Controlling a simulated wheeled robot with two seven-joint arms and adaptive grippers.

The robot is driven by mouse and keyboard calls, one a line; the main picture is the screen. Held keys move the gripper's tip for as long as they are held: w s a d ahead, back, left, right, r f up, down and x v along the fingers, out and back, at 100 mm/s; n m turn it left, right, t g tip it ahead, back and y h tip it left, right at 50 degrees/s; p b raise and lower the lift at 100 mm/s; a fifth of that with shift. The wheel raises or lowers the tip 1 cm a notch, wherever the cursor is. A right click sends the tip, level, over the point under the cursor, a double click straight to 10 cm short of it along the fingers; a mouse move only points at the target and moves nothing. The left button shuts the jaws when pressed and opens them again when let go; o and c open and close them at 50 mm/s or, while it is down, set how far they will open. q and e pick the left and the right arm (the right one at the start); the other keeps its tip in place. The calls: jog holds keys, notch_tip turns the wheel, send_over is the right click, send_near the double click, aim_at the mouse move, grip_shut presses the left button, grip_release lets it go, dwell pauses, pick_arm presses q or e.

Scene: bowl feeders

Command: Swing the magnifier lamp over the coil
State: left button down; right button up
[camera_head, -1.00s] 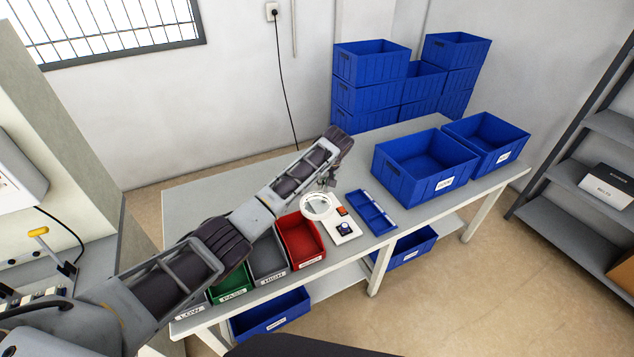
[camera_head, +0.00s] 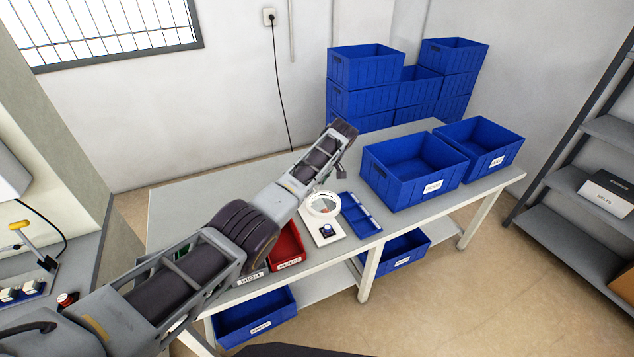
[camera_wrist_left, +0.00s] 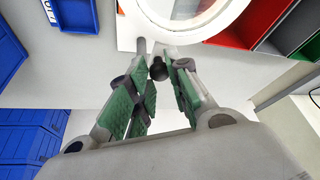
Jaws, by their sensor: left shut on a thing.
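The magnifier lamp's white ring (camera_head: 311,211) is over the far part of a white plate (camera_head: 330,240) with a dark blue knob (camera_head: 327,229). A small orange-red patch shows through the lens; I cannot tell whether it is the coil. In the left wrist view the ring (camera_wrist_left: 147,12) is at the top, just beyond the fingertips. My left gripper (camera_wrist_left: 157,68) has green-padded fingers shut on a small dark knob (camera_wrist_left: 160,68) beside the ring. In the head view the gripper is mostly hidden by my wrist. My right gripper is out of view.
A blue divided tray (camera_head: 361,214) lies right of the plate. A red bin (camera_head: 288,247) and other bins, partly behind my arm, are to the left. Large blue crates (camera_head: 415,170) stand at the table's right end, with more stacked behind. The table's back left is clear.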

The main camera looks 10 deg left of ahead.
pick_arm(q)
jog(key=shift+w+d+r+n+b, duration=0.25)
jog(key=shift+w+d+n+b, duration=0.25)
jog(key=shift+n, duration=0.2)
jog(key=shift+a, duration=0.1)
jog(key=c, duration=1.5)
grip_release()
jog(key=shift+o, duration=1)
jog(key=shift+f, duration=0.2)
jog(key=shift+s+r, duration=0.1)
jog(key=v, duration=1.1)
jog(key=shift+d+r, duration=0.3)
jog(key=shift+r, duration=0.05)
